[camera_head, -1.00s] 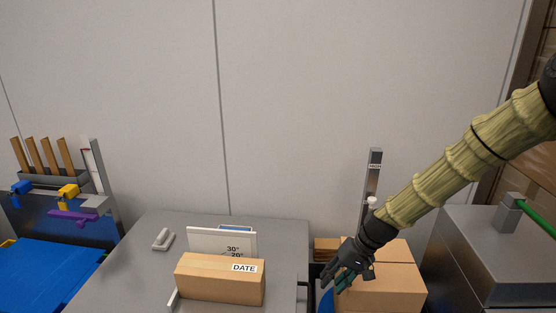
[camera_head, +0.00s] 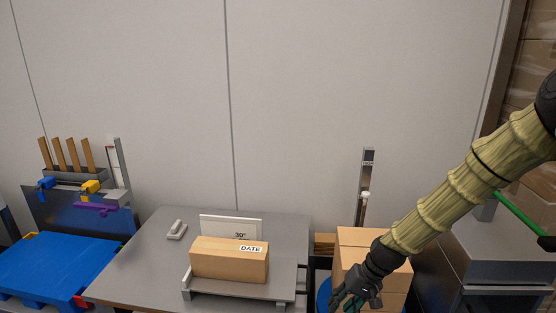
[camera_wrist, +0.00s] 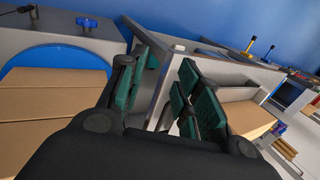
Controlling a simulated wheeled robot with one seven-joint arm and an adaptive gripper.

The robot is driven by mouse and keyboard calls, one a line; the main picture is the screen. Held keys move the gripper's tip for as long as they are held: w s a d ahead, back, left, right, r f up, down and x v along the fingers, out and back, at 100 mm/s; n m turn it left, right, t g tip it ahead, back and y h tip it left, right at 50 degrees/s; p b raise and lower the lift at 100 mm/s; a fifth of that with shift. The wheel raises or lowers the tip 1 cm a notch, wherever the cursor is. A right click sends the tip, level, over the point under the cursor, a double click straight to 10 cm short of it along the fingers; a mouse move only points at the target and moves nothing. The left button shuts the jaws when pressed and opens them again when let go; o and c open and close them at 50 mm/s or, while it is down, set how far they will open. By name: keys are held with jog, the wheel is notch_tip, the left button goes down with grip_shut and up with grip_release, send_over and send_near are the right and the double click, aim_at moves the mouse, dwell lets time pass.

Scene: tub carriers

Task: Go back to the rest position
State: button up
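My gripper (camera_head: 350,302) is at the lower edge of the head view, at the end of my arm in its pale yellow sleeve. It is in front of the stacked cardboard boxes (camera_head: 360,238) and right of the grey table (camera_head: 150,262). In the wrist view, the dark fingers with green pads (camera_wrist: 162,95) stand apart with nothing between them. My gripper is open and empty.
A box labelled DATE (camera_head: 228,262) sits on a holder on the table, before a white sign (camera_head: 230,225). A blue pallet (camera_head: 50,270) is at left, a metal post (camera_head: 366,185) behind the boxes, and a grey cabinet (camera_head: 480,255) at right.

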jog(key=s+d+f+h, duration=0.1)
jog(key=s+f+h, duration=0.2)
jog(key=s+f, duration=1.15)
jog(key=s+d+f+h, duration=0.1)
jog(key=s+f, duration=0.3)
jog(key=s, duration=0.6)
jog(key=s+d+f+n+h, duration=0.1)
jog(key=s+f, duration=0.3)
jog(key=s, duration=0.7)
jog(key=shift+s+d+g, duration=0.2)
jog(key=shift+d+g, duration=0.1)
jog(key=shift+d, duration=0.45)
